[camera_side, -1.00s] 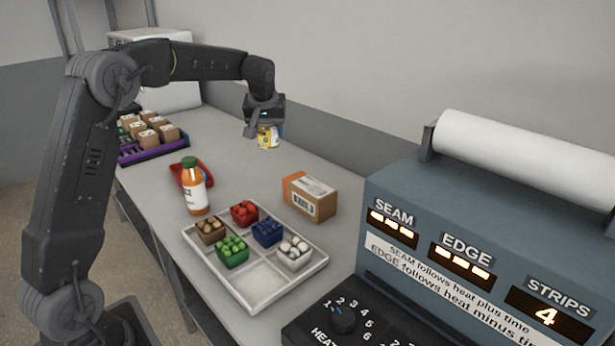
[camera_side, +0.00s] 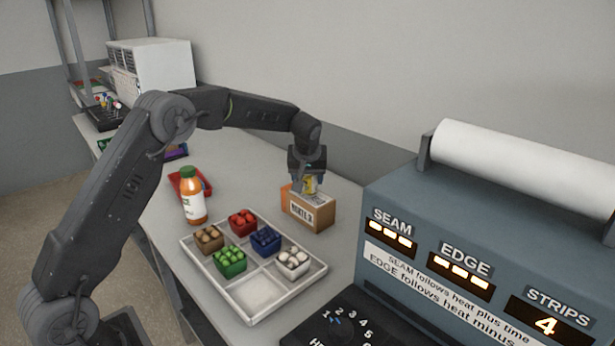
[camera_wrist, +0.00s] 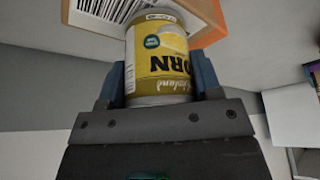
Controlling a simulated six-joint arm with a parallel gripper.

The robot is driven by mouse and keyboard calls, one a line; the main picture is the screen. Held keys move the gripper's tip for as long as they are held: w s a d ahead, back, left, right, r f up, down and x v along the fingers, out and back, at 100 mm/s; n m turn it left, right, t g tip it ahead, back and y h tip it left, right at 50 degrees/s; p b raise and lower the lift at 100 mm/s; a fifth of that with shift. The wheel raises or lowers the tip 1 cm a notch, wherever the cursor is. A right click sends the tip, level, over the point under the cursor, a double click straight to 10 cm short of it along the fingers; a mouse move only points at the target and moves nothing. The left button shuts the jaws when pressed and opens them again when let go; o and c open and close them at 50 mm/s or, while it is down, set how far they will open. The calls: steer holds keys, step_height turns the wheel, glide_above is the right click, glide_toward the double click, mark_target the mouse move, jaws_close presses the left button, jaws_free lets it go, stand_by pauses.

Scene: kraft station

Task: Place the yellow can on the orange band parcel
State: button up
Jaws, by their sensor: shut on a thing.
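The yellow can (camera_side: 309,186) is between the fingers of my gripper (camera_side: 307,187), which is shut on it. In the wrist view the can (camera_wrist: 160,55) fills the middle, its corn label upside down, between the blue finger pads. The orange band parcel (camera_side: 310,213) is a brown box with an orange end, standing on the bench. The can is at the parcel's top in the side view; whether it touches is hard to tell. The parcel (camera_wrist: 205,20) also shows behind the can in the wrist view, with its barcode label at upper left.
A white tray (camera_side: 213,275) with several coloured punnets stands in front of the parcel. An orange bottle (camera_side: 194,203) and a red object (camera_side: 206,184) are to the left. A blue sealing machine (camera_side: 400,205) with a white roll stands at right.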

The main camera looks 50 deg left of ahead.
steer(key=shift+f, duration=0.15)
steer(key=o, duration=1)
steer(key=s+d+r+m, duration=0.1)
steer(key=s+d+r, duration=0.3)
steer(key=s+r, duration=0.3)
steer(key=s+d+r+m, duration=0.1)
steer(key=s+d+r, duration=0.25)
steer(key=r, duration=0.55)
steer(key=s+d+f+m+h, duration=0.1)
steer(key=s+d+m, duration=0.1)
steer(key=s, duration=0.7)
steer(key=s+d+f+m+t+h, duration=0.1)
steer(key=s+d+f+m, duration=0.1)
steer(key=s, duration=0.7)
steer(key=s+d+f+m+t+h, duration=0.1)
steer(key=s+d+m, duration=0.2)
steer(key=s, duration=0.6)
steer(key=shift+s+d+f, duration=0.25)
steer(key=shift+s+d, duration=0.1)
steer(key=shift+d, duration=0.1)
